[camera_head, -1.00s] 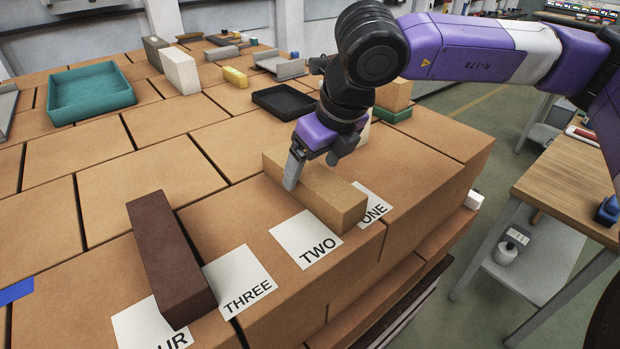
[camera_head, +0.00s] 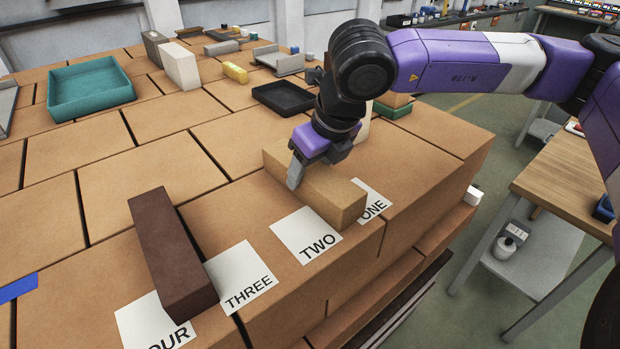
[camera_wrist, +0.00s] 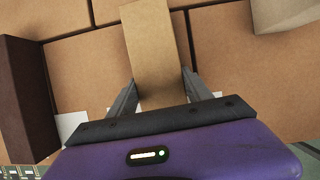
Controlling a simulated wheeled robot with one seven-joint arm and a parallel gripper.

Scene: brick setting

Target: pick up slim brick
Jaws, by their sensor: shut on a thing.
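A slim tan brick (camera_head: 330,195) lies on the stacked cartons, between the papers marked TWO and ONE. My gripper (camera_head: 297,178) is shut on it from above, with a finger against its left side. In the wrist view the tan brick (camera_wrist: 155,55) runs between the two fingers of my gripper (camera_wrist: 158,88). I cannot tell whether the brick touches the cartons beneath. A dark brown brick (camera_head: 170,255) lies to the left, partly over the paper marked FOUR; it also shows at the left of the wrist view (camera_wrist: 25,100).
Papers marked THREE (camera_head: 241,278) and TWO (camera_head: 306,235) lie near the front edge. A black tray (camera_head: 285,100), a teal tray (camera_head: 92,90), a white block (camera_head: 180,65) and a yellow block (camera_head: 235,73) stand further back. A wooden table (camera_head: 565,175) stands at the right.

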